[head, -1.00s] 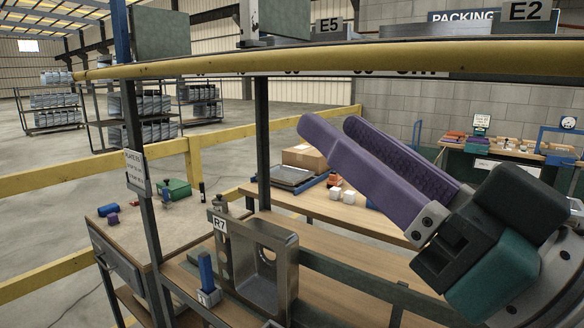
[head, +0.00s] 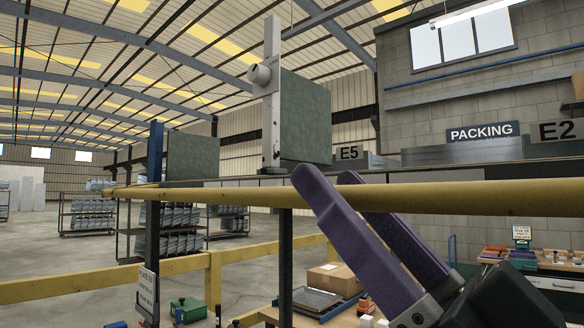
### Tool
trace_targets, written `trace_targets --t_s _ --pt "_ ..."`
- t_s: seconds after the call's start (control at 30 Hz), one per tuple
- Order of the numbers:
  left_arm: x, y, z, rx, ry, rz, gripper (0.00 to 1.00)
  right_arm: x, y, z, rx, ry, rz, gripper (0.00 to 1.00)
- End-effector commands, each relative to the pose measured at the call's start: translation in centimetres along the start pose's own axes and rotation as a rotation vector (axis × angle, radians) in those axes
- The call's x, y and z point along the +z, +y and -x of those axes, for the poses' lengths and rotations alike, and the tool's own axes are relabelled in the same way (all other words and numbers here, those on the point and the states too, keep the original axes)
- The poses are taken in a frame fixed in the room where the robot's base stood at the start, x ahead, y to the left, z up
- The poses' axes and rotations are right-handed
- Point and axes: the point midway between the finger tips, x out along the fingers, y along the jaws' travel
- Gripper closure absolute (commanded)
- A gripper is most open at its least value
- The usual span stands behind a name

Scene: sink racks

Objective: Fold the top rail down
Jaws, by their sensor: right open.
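The top rail is a long yellow bar (head: 480,199) that runs nearly level across the head view, with its left end at the left upright. My right gripper (head: 344,193) has two purple fingers, spread apart and empty. Its nearer finger crosses in front of the rail, with its tip above it. I cannot tell whether either finger touches the rail. My left gripper is not in view.
A pale post (head: 272,120) with a round knob and a green panel (head: 306,118) rises behind the rail. A dark upright with a blue top (head: 155,150) stands at the left. A lower yellow guard rail (head: 190,264), a cardboard box (head: 333,277) and a packing bench lie beyond.

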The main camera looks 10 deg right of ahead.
Motion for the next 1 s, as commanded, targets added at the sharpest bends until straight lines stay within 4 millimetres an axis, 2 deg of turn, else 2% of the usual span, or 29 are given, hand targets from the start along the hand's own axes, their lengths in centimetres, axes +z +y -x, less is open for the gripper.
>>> trace_targets --t_s 0.3,0.77,1.0 --pt "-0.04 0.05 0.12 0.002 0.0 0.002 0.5 0.07 0.01 -0.33 0.001 0.0 0.0 0.48" --pt "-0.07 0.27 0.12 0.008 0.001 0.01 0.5 0.05 0.01 -0.31 0.001 0.0 0.0 1.0" --pt "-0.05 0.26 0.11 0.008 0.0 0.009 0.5 0.04 0.02 -0.31 0.001 0.0 0.0 1.0"
